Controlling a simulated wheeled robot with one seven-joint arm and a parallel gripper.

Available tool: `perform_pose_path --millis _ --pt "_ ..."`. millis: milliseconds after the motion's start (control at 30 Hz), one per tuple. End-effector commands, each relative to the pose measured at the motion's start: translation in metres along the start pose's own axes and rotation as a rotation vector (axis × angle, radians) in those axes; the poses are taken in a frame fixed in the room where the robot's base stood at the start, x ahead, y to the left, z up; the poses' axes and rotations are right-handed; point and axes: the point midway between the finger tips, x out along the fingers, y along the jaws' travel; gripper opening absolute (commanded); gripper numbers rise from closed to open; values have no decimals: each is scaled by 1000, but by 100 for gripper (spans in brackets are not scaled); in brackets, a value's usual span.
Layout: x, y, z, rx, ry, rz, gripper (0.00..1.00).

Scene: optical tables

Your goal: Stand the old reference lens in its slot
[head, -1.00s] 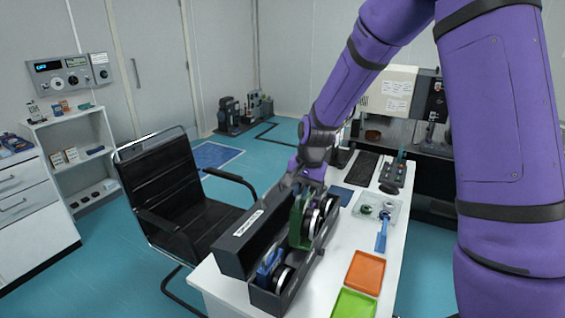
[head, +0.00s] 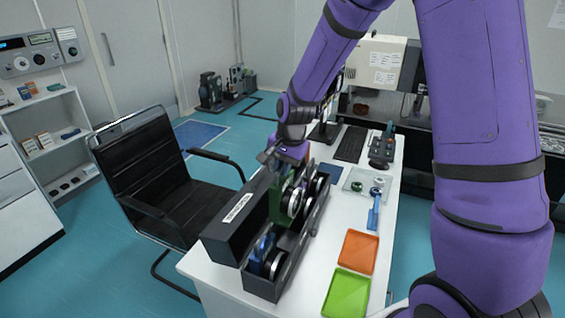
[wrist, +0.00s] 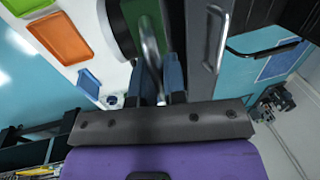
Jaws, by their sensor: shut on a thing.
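My gripper (head: 289,160) is over the long dark case (head: 255,286) on the white desk, pointing down. A blue-mounted lens (head: 268,257) stands in the near end, and another dark round lens (head: 319,184) is at the far end. No label marks the old reference lens.
The case's open lid (head: 240,225) runs along its left side. A black chair (head: 165,185) stands close on the left.

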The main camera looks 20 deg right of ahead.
Motion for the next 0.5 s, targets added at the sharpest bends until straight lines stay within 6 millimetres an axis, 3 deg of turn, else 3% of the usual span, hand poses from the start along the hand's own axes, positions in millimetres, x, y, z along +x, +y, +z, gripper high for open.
perform_pose_path --millis 500 --pt "29 6 0 0 0 0 0"
